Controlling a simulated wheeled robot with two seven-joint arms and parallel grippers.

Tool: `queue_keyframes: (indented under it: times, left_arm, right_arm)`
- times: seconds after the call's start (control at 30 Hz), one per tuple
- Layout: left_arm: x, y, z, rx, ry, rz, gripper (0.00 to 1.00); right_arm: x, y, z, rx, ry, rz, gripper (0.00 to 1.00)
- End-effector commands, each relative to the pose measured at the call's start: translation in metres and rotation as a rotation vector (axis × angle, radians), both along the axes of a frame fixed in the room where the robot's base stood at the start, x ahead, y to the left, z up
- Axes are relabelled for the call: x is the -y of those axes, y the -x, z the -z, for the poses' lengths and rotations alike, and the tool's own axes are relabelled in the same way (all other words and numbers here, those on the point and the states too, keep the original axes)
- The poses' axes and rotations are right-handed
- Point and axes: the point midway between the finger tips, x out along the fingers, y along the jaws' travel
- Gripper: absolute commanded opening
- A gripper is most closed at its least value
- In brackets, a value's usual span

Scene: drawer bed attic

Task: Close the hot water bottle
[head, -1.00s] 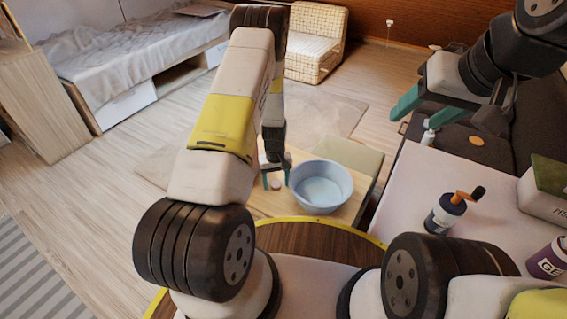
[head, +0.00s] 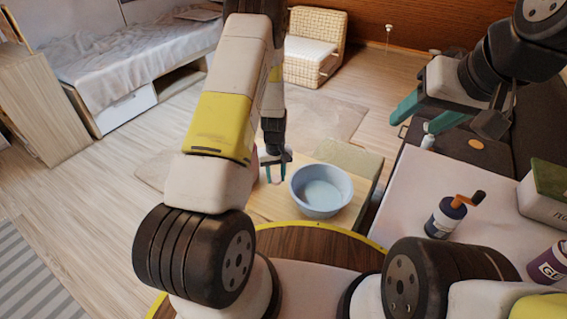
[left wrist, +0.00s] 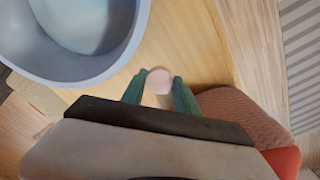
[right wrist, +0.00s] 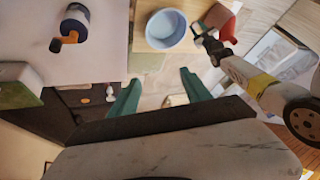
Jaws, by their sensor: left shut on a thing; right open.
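My left gripper (head: 275,172) is over the small wooden table, left of the blue basin. It is shut on a small round pinkish cap (left wrist: 159,80), which shows between its fingertips in the left wrist view. The hot water bottle (left wrist: 243,112), a ribbed brownish-red thing with a brighter red part, lies beside and partly behind this gripper in the left wrist view. Its red part also shows in the right wrist view (right wrist: 220,17). Its mouth is hidden. My right gripper (head: 418,115) is open and empty, up at the right, away from the bottle.
The blue basin (head: 320,188) stands on the wooden table (head: 262,205), close to my left gripper.

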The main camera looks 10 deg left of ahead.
Motion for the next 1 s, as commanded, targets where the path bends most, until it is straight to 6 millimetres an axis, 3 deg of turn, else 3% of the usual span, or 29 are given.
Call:
queue_keyframes:
  times: [0.1,0.3,0.67,0.83,1.0]
  left_arm:
    - [0.000,-0.001,-0.024,0.003,0.000,0.000,0.00]
    - [0.000,0.000,-0.046,0.000,-0.001,-0.001,0.00]
    - [0.000,0.000,-0.049,-0.001,-0.001,-0.001,0.00]
    - [0.007,0.001,-0.057,0.001,0.002,0.025,0.00]
    - [0.035,0.010,-0.091,0.002,0.008,0.129,0.00]
  right_arm:
    - [0.000,0.000,0.000,0.000,0.000,0.000,0.56]
    - [0.000,0.000,0.000,0.000,0.000,0.000,0.56]
    - [0.000,0.000,0.000,0.000,0.000,0.000,0.56]
    - [0.000,0.000,0.000,0.000,0.000,0.000,0.88]
    - [0.000,0.000,0.000,0.000,0.000,0.000,0.90]
